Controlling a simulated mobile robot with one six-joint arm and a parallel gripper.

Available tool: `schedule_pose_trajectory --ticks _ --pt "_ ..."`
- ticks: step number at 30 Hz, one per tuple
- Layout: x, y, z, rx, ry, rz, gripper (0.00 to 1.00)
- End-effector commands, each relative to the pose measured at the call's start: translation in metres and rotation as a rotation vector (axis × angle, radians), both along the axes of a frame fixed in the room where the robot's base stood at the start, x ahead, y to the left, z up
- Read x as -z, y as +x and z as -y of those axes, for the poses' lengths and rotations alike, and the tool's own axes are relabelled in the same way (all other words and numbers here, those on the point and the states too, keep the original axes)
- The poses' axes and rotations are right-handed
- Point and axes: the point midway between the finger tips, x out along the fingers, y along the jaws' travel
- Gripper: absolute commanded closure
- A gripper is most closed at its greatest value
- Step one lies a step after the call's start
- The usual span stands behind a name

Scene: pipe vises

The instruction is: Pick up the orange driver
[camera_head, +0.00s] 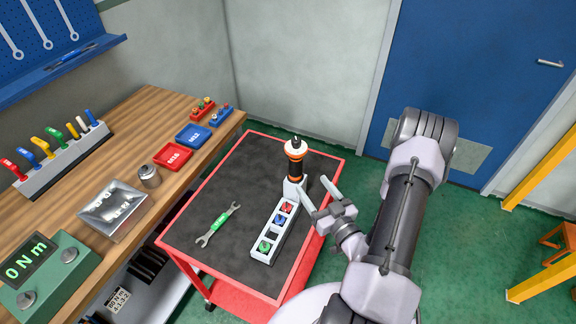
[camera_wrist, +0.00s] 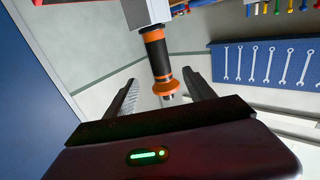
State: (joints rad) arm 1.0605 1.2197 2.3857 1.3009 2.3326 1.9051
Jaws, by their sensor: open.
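The orange driver (camera_head: 295,160) stands upright in a white holder at the back right of the red cart, with a black grip and orange bands. In the wrist view the driver (camera_wrist: 158,58) lies between the two fingers, its orange end pointing toward my palm. My gripper (camera_head: 318,190) is open beside the driver, just right of the holder in the head view. In the wrist view the fingers of my gripper (camera_wrist: 160,92) are spread with a gap on each side of the driver.
A white block (camera_head: 262,252) with coloured pieces extends forward from the driver's holder. A green wrench (camera_head: 219,224) lies on the cart's black mat (camera_head: 215,190). The wooden bench (camera_head: 140,125) at left holds red and blue trays and a tool rack. A blue door (camera_head: 470,70) stands behind.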

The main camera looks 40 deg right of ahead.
Motion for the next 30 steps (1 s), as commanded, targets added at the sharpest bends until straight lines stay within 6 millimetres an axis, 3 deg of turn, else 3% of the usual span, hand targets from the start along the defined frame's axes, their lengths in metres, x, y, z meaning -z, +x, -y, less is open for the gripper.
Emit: schedule_pose_trajectory --ticks 6,21,29,30 --pt "0.000 0.057 0.005 -0.010 -0.009 0.004 0.37" --pt "0.004 0.137 0.018 -0.009 -0.007 0.002 0.37" --pt "0.003 0.143 0.019 -0.007 -0.005 0.001 0.37" --pt "0.003 0.143 0.019 -0.007 -0.006 0.001 0.43"
